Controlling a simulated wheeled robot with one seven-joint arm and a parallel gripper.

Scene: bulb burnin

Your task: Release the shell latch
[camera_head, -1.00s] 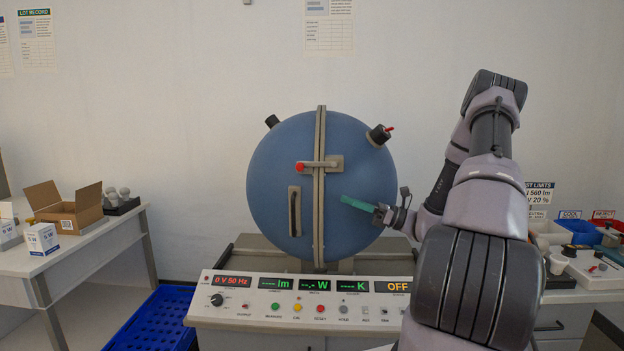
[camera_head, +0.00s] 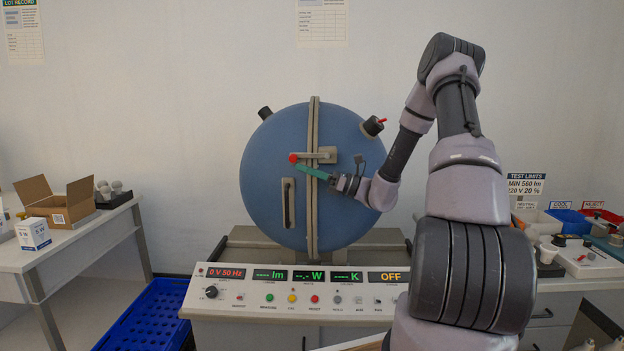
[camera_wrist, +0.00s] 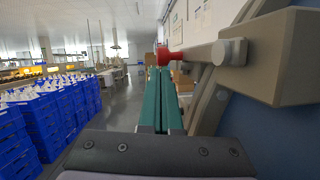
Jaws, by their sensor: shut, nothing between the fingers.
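The blue sphere shell (camera_head: 270,165) stands closed on the bench, with a seam band down its middle. The shell latch (camera_head: 312,156) lies level across the seam, with a red knob (camera_head: 293,158) at its left end. In the wrist view the latch lever (camera_wrist: 195,53) and red knob (camera_wrist: 164,56) are just beyond and above the fingertips. My gripper (camera_head: 300,168) is shut and empty, its green fingers pointing left just below the lever. It also shows in the wrist view (camera_wrist: 160,80). I cannot tell whether the fingers touch the lever.
A vertical handle (camera_head: 288,203) is on the shell's left half, below the latch. The control panel (camera_head: 300,298) runs along the front. A side table with an open carton (camera_head: 57,203) and a blue crate (camera_head: 150,318) are at the left.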

